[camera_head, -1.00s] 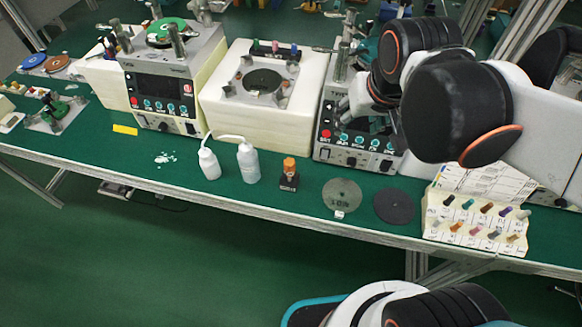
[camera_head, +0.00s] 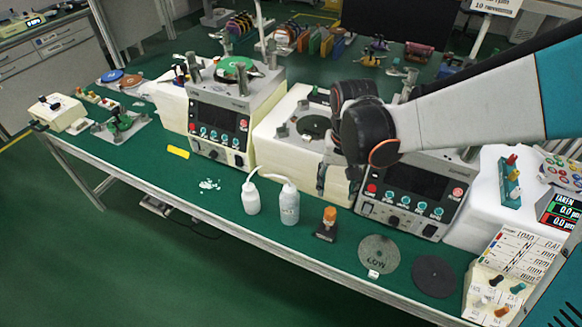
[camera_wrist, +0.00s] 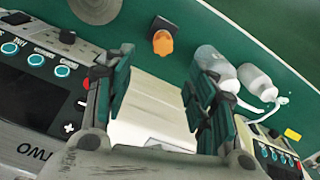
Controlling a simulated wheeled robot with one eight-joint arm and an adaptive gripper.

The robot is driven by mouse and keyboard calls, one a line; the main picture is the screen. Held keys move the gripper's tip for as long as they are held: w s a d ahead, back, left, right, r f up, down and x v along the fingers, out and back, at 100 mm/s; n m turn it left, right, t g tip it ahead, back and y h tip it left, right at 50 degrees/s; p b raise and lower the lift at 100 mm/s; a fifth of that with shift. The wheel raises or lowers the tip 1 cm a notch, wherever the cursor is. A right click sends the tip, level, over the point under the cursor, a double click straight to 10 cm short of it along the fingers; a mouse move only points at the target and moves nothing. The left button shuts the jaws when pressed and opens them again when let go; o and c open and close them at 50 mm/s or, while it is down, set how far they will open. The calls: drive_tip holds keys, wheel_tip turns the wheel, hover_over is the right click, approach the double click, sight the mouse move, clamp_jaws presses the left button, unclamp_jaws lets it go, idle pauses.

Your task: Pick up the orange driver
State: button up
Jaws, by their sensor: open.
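The orange driver (camera_head: 329,216) stands upright in a small dark block on the green bench, right of two white bottles. In the wrist view its orange handle (camera_wrist: 163,43) shows beyond the fingertips, near the top middle. My gripper (camera_head: 323,178) is above and behind the driver in the head view, partly hidden by my wrist. In the wrist view my gripper (camera_wrist: 160,68) has its two fingers spread apart with nothing between them. The driver is apart from both fingers.
Two white bottles (camera_head: 288,204) stand close left of the driver. A grey disc (camera_head: 378,254) and a dark disc (camera_head: 433,276) lie to its right. Lapping machines (camera_head: 415,196) stand behind. A rack (camera_head: 482,280) with small coloured pegs, one orange, is at lower right.

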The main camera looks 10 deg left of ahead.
sight(331, 211)
wheel_tip(331, 211, down, 8)
drive_tip(key=shift+r+b, duration=0.2)
drive_tip(key=shift+b, duration=1)
drive_tip(key=shift+s+a+f+b, duration=0.15)
drive_tip(key=shift+f+b, duration=0.55)
drive_tip(key=shift+f, duration=0.65)
drive_tip(key=shift+w+a+f+b, duration=0.1)
drive_tip(key=shift+f+b, duration=0.6)
drive_tip(key=shift+f, duration=0.65)
drive_tip(key=shift+s+r, duration=0.1)
drive_tip(key=shift+c, duration=0.2)
drive_tip(key=c, duration=1.1)
